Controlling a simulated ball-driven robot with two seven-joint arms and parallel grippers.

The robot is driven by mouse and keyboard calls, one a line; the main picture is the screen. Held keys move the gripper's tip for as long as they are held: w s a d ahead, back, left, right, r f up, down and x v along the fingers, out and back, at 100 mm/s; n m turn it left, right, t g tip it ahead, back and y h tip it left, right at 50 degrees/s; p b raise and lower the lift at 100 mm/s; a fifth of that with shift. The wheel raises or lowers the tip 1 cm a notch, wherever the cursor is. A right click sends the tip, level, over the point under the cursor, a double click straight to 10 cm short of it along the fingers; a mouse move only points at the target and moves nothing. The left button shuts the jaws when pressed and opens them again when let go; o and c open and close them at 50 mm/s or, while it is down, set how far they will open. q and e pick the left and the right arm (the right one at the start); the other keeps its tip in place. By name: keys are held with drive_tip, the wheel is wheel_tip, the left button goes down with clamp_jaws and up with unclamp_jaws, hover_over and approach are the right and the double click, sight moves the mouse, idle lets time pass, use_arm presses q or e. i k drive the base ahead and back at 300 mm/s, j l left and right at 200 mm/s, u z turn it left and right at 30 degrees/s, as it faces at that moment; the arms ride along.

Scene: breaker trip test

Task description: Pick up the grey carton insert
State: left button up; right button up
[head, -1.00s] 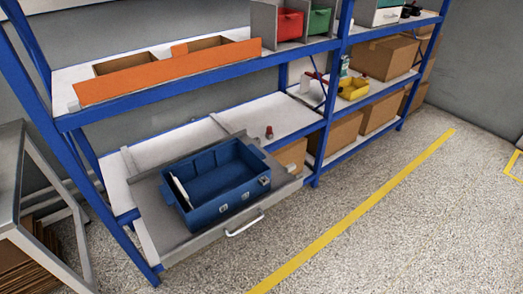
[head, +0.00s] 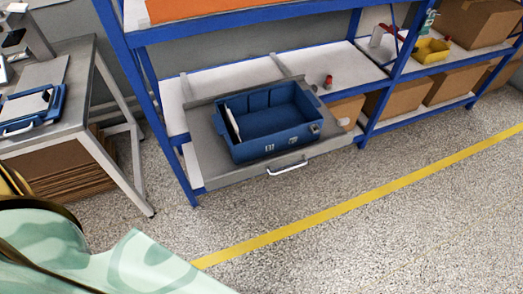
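No piece is clearly recognisable as the grey carton insert. A flat grey sheet (head: 42,73) lies on the metal workbench (head: 82,103) at the left of the head view; I cannot tell whether it is the insert. A thin pale panel (head: 232,122) stands tilted inside the left end of the blue bin (head: 276,146). The bin sits on a pulled-out grey shelf tray (head: 212,163) with a front handle (head: 287,168). Neither of my grippers is in view.
A blue case (head: 32,110) lies on the workbench, cut by the left edge. Blue shelving (head: 155,107) stands behind, with cartons (head: 385,103) and a yellow bin (head: 433,50) to the right. A pale green patterned shape (head: 130,268) fills the lower left. Speckled floor in front is clear.

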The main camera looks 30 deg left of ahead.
sight(38, 102)
drive_tip(key=u, duration=2.5)
drive_tip(key=z, duration=0.3)
drive_tip(key=i+j+z, duration=0.15)
drive_tip(key=j+z, duration=0.15)
drive_tip(key=i+j+z, duration=0.15)
drive_tip(key=j+z, duration=0.5)
drive_tip(key=j, duration=0.15)
drive_tip(key=i, duration=0.05)
